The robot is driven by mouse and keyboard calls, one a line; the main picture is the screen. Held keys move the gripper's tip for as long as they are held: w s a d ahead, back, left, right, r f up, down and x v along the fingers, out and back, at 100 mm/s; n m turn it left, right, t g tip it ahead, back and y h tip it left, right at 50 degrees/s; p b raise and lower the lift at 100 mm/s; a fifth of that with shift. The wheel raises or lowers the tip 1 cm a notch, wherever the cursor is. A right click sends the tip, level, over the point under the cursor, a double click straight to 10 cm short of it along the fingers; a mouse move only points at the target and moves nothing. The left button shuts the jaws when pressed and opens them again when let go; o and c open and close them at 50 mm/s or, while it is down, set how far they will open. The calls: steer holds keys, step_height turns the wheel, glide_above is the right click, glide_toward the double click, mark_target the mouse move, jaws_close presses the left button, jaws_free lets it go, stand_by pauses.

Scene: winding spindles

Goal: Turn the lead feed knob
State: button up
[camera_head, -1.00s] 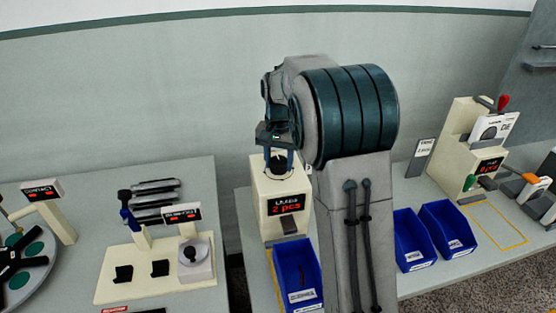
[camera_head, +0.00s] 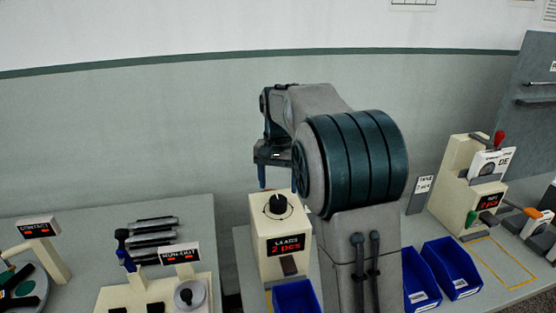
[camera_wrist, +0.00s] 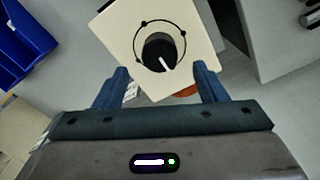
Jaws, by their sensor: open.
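The lead feed knob (camera_head: 277,204) is a black round knob on top of a cream box (camera_head: 281,228) whose display reads "LEADS 2 pcs". In the wrist view the knob (camera_wrist: 160,52) shows a white pointer line and a ring with several dots around it on the cream top (camera_wrist: 195,22). My gripper (camera_wrist: 163,75) is open, with its two blue fingers apart and nothing between them. In the head view my gripper (camera_head: 270,180) is above the box and partly hidden by my arm. The fingers appear apart from the knob.
A blue bin (camera_head: 295,296) stands in front of the box. Two more blue bins (camera_head: 425,278) (camera_head: 452,266) lie to the right. A cream station with a red lever (camera_head: 478,185) is at the right. A run-out fixture (camera_head: 180,254) and dark bars (camera_head: 153,240) are at the left.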

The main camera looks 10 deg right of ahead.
mark_target(278, 199)
step_height(278, 199, up, 8)
steer(key=shift+f, duration=0.1)
stand_by(0.4)
